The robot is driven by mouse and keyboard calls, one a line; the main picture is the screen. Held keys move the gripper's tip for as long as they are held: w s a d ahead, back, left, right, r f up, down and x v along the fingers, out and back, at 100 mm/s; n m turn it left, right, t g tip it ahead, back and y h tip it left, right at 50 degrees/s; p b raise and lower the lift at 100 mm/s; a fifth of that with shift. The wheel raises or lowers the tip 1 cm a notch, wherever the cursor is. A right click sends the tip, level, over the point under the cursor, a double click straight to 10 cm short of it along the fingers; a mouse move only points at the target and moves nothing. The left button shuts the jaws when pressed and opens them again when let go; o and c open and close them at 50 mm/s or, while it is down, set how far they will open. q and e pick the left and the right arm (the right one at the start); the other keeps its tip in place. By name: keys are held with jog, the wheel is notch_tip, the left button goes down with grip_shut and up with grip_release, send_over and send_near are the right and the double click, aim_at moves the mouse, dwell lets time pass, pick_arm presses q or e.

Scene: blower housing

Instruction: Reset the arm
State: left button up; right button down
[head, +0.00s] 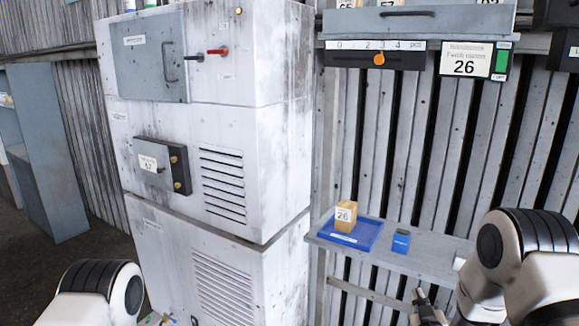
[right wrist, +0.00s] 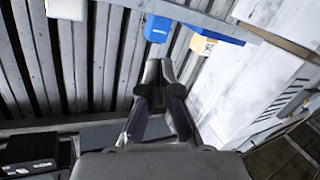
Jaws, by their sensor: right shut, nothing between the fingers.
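My right gripper (head: 428,302) shows at the bottom right of the head view, below the front edge of the grey shelf. In the right wrist view its fingers (right wrist: 157,72) are together with nothing between them. It is apart from everything around it. My right arm comes in from the right edge. At the bottom left of the head view only a rounded link of my left arm shows; the left gripper is not seen.
The shelf (head: 440,249) carries a blue tray (head: 366,237) with a box marked 26 (head: 346,216), and a small blue item (head: 401,241). The large white housing (head: 285,150) stands left of it. A panel with a slider (head: 379,59) and a sign reading 26 (head: 465,67) hang above.

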jog(key=s+a+f+g+y, duration=0.15)
jog(key=s+f+g, duration=0.25)
jog(key=s+f, duration=0.45)
jog(key=s+a+f+g+y, duration=0.1)
jog(key=s+a+f+g, duration=0.15)
jog(key=s+f, duration=0.65)
jog(key=s+a+f+m+g, duration=0.1)
jog(key=s+g, duration=0.4)
jog(key=s, duration=0.6)
jog(key=s+a+f+m+g, duration=0.1)
jog(key=s+f+g, duration=0.3)
jog(key=s, duration=0.8)
jog(key=shift+a+f+g+y, duration=0.15)
jog(key=shift+g+y, duration=0.2)
jog(key=shift+g, duration=0.3)
